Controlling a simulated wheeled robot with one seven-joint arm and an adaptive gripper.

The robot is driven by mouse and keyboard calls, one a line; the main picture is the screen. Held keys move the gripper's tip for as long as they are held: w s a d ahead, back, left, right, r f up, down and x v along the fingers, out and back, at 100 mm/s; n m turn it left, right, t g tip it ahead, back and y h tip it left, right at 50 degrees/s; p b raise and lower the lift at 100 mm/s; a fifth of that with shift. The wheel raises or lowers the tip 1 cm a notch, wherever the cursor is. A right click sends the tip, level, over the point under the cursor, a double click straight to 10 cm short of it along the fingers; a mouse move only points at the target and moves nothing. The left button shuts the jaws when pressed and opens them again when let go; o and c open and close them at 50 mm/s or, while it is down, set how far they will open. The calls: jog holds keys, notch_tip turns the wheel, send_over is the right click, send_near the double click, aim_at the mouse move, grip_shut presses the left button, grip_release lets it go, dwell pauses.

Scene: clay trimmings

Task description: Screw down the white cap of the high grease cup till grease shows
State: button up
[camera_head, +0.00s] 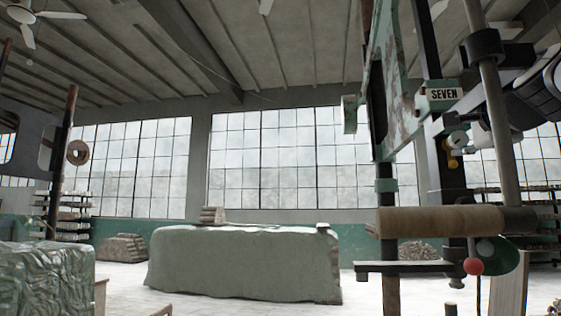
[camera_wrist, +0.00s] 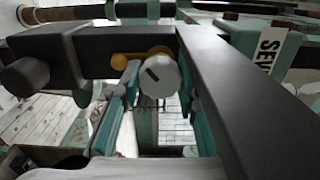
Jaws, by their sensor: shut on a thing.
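The white cap (camera_wrist: 160,77) of the grease cup faces the wrist camera, with a short slanted dark mark on its face. My gripper (camera_wrist: 160,90) has one finger on each side of the cap and is shut on it. Yellow brass fittings (camera_wrist: 125,61) show behind and to the left of the cap. In the head view the white cap (camera_head: 457,139) is small, at the right, below the SEVEN sign (camera_head: 443,95), with yellow metal under it. My gripper (camera_head: 478,134) reaches it from the right. I can make out no grease in either view.
Dark frame bars (camera_wrist: 240,90) run close around my gripper in the wrist view. A wooden roller (camera_head: 440,220) and a red knob (camera_head: 473,267) are below the cup. A covered block (camera_head: 245,265) stands at mid-floor, with open floor around it.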

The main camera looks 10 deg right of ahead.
jog(key=shift+m, duration=0.4)
jog(key=o, duration=1.2)
jog(key=shift+c, duration=0.2)
jog(key=shift+s, duration=0.15)
jog(key=v, duration=1.1)
jog(key=shift+s, duration=0.35)
jog(key=shift+a, duration=0.15)
